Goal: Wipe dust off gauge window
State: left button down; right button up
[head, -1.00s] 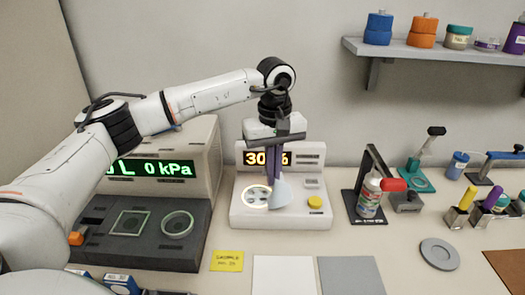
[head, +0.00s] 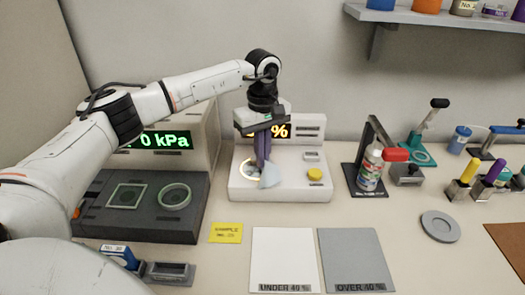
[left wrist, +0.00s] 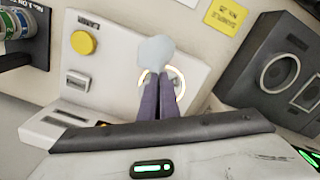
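The gauge is a white device (head: 300,190) with an orange display, a yellow button and a round window ringed in light (head: 243,170). My left gripper (head: 264,168) is over the window, pointing down. Its dark fingers are shut on a pale blue-grey cloth (head: 270,177). In the left wrist view the cloth (left wrist: 154,50) sticks out past the fingertips and the lit ring (left wrist: 180,84) shows around and behind the fingers. The fingers and cloth hide much of the window, so I cannot tell whether cloth touches it or dust is there. My right gripper is not in view.
A dark unit (head: 140,210) with a kPa display stands left of the gauge. A spray can (head: 369,170) on a black stand is to its right. A white mat (head: 284,255), a grey mat (head: 354,255) and a yellow note (head: 226,232) lie in front.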

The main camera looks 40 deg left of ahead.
aim_at(262, 176)
pick_arm(q)
jog(key=shift+f, duration=0.65)
jog(key=shift+r, duration=0.1)
jog(key=c, duration=1)
grip_release()
jog(key=shift+f+b, duration=0.8)
jog(key=shift+f, duration=0.55)
jog(key=shift+r, duration=0.15)
jog(key=shift+c, duration=0.8)
grip_shut()
